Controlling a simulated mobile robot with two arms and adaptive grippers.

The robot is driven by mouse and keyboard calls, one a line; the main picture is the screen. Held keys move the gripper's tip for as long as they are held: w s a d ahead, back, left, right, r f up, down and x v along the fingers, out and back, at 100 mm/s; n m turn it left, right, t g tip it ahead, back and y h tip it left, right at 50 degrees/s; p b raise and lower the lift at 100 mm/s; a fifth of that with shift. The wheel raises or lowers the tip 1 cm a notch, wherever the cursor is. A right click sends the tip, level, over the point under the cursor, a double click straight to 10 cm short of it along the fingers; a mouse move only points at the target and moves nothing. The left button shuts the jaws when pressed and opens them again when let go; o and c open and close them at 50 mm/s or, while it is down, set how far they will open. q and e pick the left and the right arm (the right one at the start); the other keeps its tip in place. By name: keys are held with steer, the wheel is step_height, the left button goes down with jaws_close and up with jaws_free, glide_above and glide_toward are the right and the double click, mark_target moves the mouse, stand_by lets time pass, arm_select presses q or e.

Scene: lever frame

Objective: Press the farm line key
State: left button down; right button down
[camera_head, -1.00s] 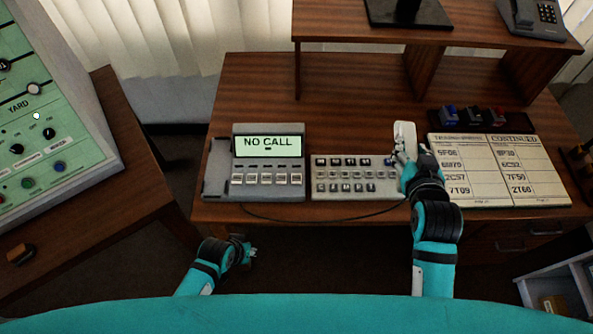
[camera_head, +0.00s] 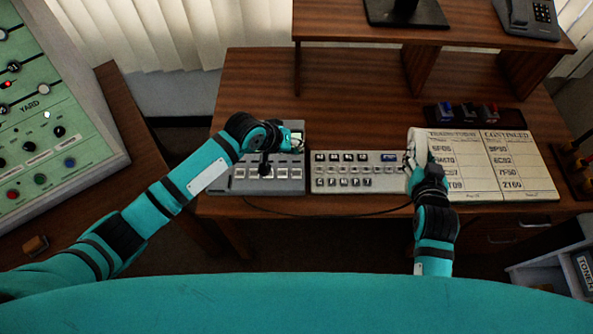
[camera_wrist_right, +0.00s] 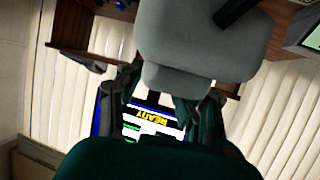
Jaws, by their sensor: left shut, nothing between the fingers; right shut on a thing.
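The line console (camera_head: 285,187) is a grey unit with a row of keys under a screen, at the left of the desk. The key labels are too small to read, so I cannot tell which is the farm line key. My left gripper (camera_head: 265,168) is shut and empty, over the console's key row; contact with a key cannot be told. My left wrist hides most of the screen. My right gripper (camera_head: 420,165) is shut on a pale grey handset (camera_head: 416,141), right of the keypad. The handset fills the upper middle of the right wrist view (camera_wrist_right: 200,45).
A keypad unit (camera_head: 355,184) lies right of the console. Paper sheets (camera_head: 510,165) and a dark tray of coloured items (camera_head: 467,112) lie further right. A raised shelf (camera_head: 460,20) spans the back. A green panel (camera_head: 45,125) stands left. The desk behind the keypad is clear.

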mark_target(295, 171)
stand_by(0.3)
